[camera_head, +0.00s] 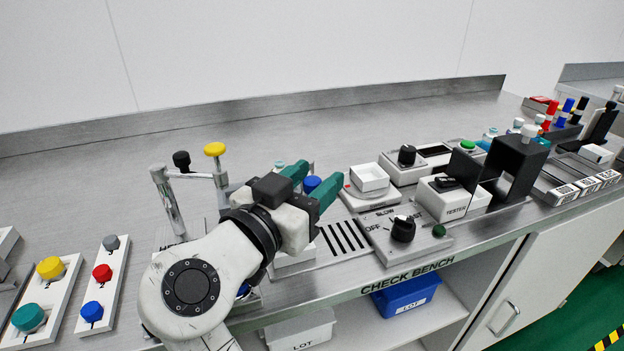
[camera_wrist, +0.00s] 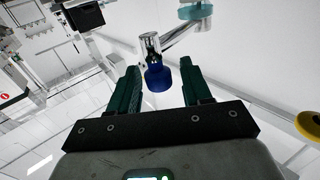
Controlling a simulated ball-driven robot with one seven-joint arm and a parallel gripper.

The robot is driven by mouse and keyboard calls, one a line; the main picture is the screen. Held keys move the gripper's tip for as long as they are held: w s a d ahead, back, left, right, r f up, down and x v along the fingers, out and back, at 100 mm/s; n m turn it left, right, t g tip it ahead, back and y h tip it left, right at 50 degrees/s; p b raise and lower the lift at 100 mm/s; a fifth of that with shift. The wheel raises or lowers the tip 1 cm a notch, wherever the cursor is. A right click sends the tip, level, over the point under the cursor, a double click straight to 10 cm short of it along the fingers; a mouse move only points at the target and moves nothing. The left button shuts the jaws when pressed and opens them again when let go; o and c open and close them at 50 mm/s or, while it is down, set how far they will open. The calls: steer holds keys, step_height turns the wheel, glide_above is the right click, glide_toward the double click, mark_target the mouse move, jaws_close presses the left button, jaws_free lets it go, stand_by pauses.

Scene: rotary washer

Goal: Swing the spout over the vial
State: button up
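My gripper (camera_head: 318,175) has two green fingers and is open above the bench's near side. A blue knob (camera_head: 312,184) on a chrome fitting shows between the fingertips. In the wrist view the blue knob (camera_wrist: 158,79) sits in the gap between the fingers (camera_wrist: 160,88), with space on both sides. Its chrome stem joins a chrome arm (camera_wrist: 186,37) with a teal part (camera_wrist: 195,11). A yellow knob (camera_head: 215,149) and a black knob (camera_head: 181,159) stand on chrome fittings left of my gripper. I cannot tell which part is the spout. I cannot make out the vial, and my arm hides part of the bench.
Colored-knob panels (camera_head: 102,285) lie at the left. Right of my gripper are a slotted plate (camera_head: 343,240), a dial panel (camera_head: 403,229), a white box (camera_head: 369,177) and a tester (camera_head: 446,198). The bench (camera_head: 250,125) behind is clear.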

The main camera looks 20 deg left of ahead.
steer(key=shift+s, duration=0.1)
steer(key=v, duration=1)
steer(key=shift+s+a, duration=0.15)
steer(key=shift+s, duration=0.15)
